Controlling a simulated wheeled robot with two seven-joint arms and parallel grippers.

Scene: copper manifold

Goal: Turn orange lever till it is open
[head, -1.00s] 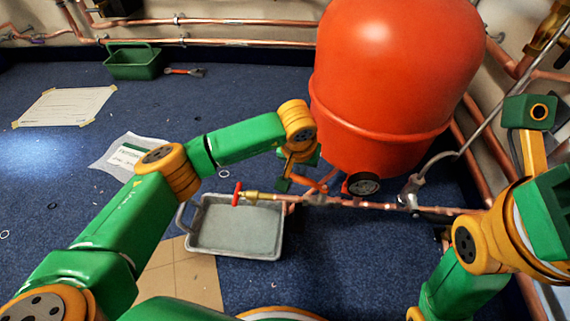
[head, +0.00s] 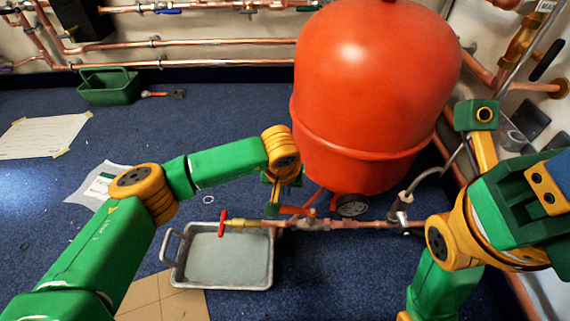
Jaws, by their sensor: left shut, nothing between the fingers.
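An orange lever (head: 296,210) lies roughly along the copper pipe below the red tank, close to its valve body. My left gripper (head: 271,208) is shut and empty, pointing down just left of the lever. Whether it touches the lever is hard to see. My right gripper (head: 478,116) seems to show at the right as one green-tipped finger, well away from the lever. Its other finger is not clear. A brass valve with a red handle (head: 222,223) ends the pipe at the left.
A grey tray (head: 182,287) lies under the red-handled valve. The large red tank (head: 375,90) stands right behind the lever. A copper pipe (head: 365,224) runs right toward my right arm. A green caddy (head: 109,94) stands far left.

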